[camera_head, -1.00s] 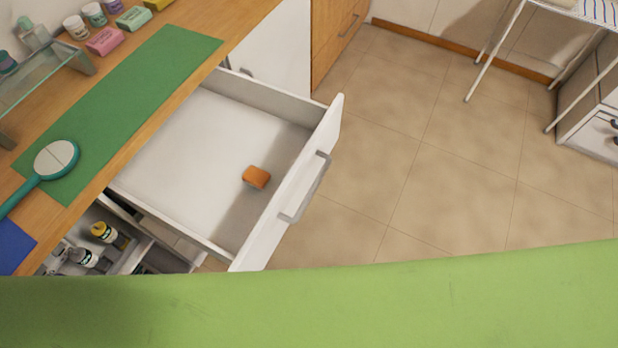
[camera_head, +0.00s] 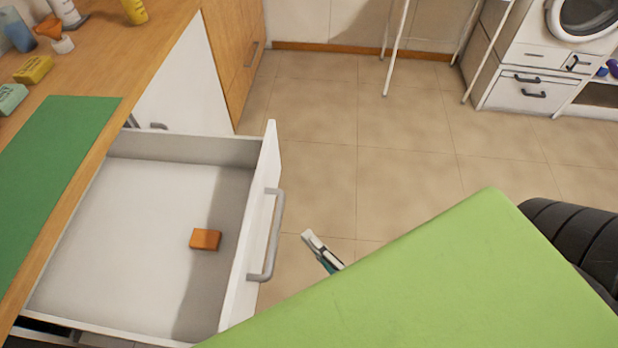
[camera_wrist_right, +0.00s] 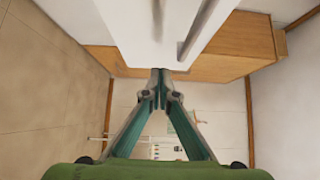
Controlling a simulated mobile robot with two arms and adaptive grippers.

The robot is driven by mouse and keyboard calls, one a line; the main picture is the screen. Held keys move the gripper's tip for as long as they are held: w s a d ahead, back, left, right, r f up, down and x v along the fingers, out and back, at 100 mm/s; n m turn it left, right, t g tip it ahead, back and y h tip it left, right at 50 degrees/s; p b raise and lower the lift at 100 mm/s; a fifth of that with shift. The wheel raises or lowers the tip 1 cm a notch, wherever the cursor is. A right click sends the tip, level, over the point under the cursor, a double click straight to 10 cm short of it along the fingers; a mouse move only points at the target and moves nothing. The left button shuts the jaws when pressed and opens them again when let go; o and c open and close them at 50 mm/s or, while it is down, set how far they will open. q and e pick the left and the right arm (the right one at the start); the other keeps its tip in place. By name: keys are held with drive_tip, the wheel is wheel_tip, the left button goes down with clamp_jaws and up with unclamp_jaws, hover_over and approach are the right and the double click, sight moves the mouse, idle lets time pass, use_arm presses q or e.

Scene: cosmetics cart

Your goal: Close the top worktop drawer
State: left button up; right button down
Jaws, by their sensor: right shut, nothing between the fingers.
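The top worktop drawer (camera_head: 250,235) is pulled far out from under the wooden worktop. It is white, with a grey bar handle (camera_head: 274,235) on its front, and an orange block (camera_head: 205,239) lies inside. My right gripper (camera_head: 308,236) is just right of the drawer front, apart from the handle in the head view, and partly hidden by my green arm cover. In the right wrist view my right gripper's fingertips (camera_wrist_right: 160,76) meet with nothing between them, and a white panel fills the top middle. My left gripper is not in view.
The wooden worktop (camera_head: 150,35) carries a green mat (camera_head: 55,160), a yellow block (camera_head: 33,70) and several bottles. A white cabinet door and a wooden cabinet (camera_head: 235,60) stand beyond the drawer. Tiled floor (camera_head: 400,160) is clear to the right. A washing machine (camera_head: 575,35) stands at the back right.

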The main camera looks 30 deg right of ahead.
approach(266, 207)
drive_tip(key=w+d, duration=0.2)
drive_tip(key=w, duration=0.1)
drive_tip(key=shift+w+a+r+p, duration=0.15)
drive_tip(key=shift+w+a+p, duration=0.55)
drive_tip(key=shift+w+a, duration=0.7)
drive_tip(key=shift+a, duration=0.15)
drive_tip(key=shift+w, duration=0.1)
